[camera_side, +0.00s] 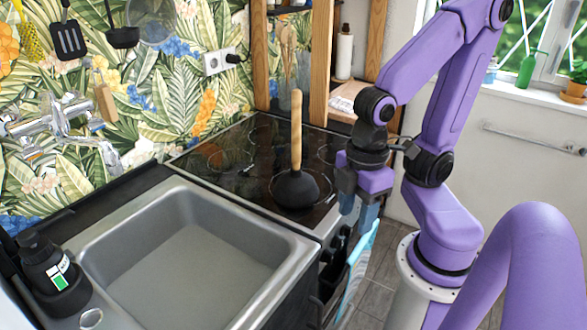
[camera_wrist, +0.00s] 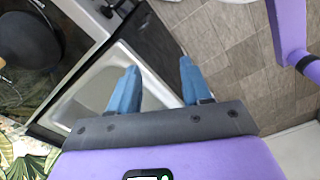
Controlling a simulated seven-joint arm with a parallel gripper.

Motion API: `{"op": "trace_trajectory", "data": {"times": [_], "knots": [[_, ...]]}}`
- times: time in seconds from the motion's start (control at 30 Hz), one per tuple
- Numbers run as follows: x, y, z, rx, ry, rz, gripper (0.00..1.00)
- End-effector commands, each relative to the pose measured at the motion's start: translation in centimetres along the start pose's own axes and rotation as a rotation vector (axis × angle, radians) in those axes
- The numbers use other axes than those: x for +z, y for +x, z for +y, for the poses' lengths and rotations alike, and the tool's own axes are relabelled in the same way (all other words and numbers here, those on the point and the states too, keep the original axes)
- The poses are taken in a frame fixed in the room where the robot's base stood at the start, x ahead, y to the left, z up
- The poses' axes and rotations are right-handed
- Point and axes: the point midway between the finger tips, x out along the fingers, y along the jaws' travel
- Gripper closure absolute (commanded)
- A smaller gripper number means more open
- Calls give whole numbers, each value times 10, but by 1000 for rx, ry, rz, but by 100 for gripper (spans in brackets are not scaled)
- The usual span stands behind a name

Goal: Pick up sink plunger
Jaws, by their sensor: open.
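The sink plunger (camera_side: 297,187) stands upright on the black stovetop, with its black rubber cup down and its light wooden handle pointing up. In the wrist view its dark cup (camera_wrist: 28,42) shows at the top left, partly cut off by the frame edge. My gripper (camera_side: 359,208) is to the right of the plunger, past the front edge of the stove and pointing down. It is apart from the plunger. In the wrist view the two blue fingers of my gripper (camera_wrist: 157,72) are spread, with nothing between them.
A metal sink (camera_side: 185,262) lies left of the stovetop (camera_side: 233,160). A dark soap bottle (camera_side: 50,268) stands at the sink's left, below a faucet (camera_side: 60,128). Wooden shelf posts (camera_side: 321,60) rise behind the stove. A light blue towel (camera_side: 357,265) hangs at the stove's front.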

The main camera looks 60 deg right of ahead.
Motion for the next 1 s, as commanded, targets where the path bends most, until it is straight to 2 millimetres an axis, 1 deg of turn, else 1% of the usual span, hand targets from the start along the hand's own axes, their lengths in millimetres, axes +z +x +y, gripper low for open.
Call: {"op": "trace_trajectory", "data": {"times": [0.07, 0.1, 0.4, 0.47, 0.57, 0.67, 0.8, 0.9, 0.97, 1.0], "knots": [[0, 0, 0, 0, 0, 0, 52], [0, 0, 0, 0, 0, 0, 45], [-1, -1, 1, 0, -1, 0, 45], [-4, -4, 3, 0, -5, 1, 45], [-16, -14, 14, 2, -27, 1, 45], [-34, -34, 35, 5, -70, 1, 45], [-55, -67, 74, 9, -145, -4, 45], [-62, -90, 104, 9, -200, -9, 45], [-65, -105, 122, 9, -233, -12, 45], [-65, -114, 134, 9, -255, -13, 45]]}}
